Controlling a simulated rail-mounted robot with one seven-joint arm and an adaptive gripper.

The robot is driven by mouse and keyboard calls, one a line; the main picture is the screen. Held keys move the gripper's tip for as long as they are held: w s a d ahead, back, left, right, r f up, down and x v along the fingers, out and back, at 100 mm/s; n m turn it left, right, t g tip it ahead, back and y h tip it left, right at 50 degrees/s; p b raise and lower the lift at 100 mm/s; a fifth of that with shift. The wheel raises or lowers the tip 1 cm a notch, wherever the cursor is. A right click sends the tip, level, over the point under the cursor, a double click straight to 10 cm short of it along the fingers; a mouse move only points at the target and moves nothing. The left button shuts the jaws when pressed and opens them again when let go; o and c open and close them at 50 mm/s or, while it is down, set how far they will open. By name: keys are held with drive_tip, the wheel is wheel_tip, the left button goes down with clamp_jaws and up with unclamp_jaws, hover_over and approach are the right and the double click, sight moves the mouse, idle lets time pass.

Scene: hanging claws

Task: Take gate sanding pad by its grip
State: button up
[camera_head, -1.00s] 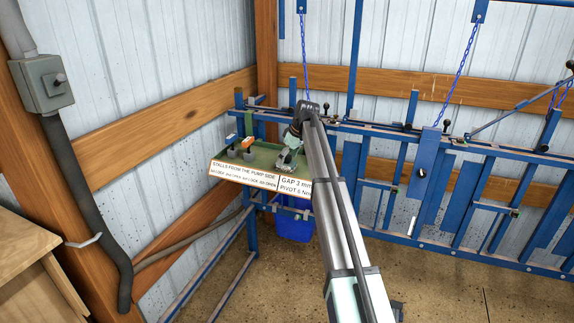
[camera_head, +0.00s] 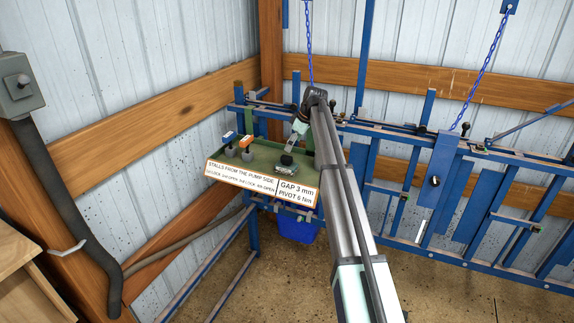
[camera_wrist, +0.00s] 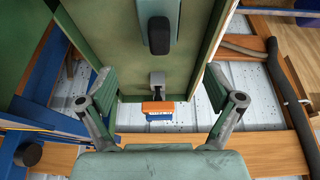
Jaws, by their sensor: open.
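A flat pale grey-green pad with a black grip (camera_head: 287,160) lies near the front right of the green tray; I take it to be the sanding pad. In the wrist view a pale plate with a black grip (camera_wrist: 159,36), probably the same pad, is at the top centre. My gripper (camera_wrist: 158,82) is open and empty, its fingers spread left and right, with the black grip beyond their tips in the picture. In the head view my gripper (camera_head: 299,132) is above and behind the pad, apart from it. Its far finger is partly hidden.
The green tray (camera_head: 268,154) has a front sign (camera_head: 262,181). An orange block (camera_head: 246,142) and a blue-and-white block (camera_head: 229,137) stand at its left; the orange block with a grey part also shows in the wrist view (camera_wrist: 158,106). Blue rails (camera_head: 400,140) run right of the tray.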

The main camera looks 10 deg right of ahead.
sight(285, 164)
drive_tip(key=p+x, duration=0.1)
drive_tip(key=x, duration=0.5)
drive_tip(key=shift+r, duration=0.1)
drive_tip(key=shift+d+p+x, duration=0.15)
drive_tip(key=shift+p+x, duration=0.55)
drive_tip(key=shift+x, duration=0.85)
drive_tip(key=shift+d+p+x, duration=0.15)
drive_tip(key=shift+p+x, duration=0.5)
drive_tip(key=shift+x, duration=0.85)
drive_tip(key=shift+s, duration=0.15)
drive_tip(key=c, duration=1.3)
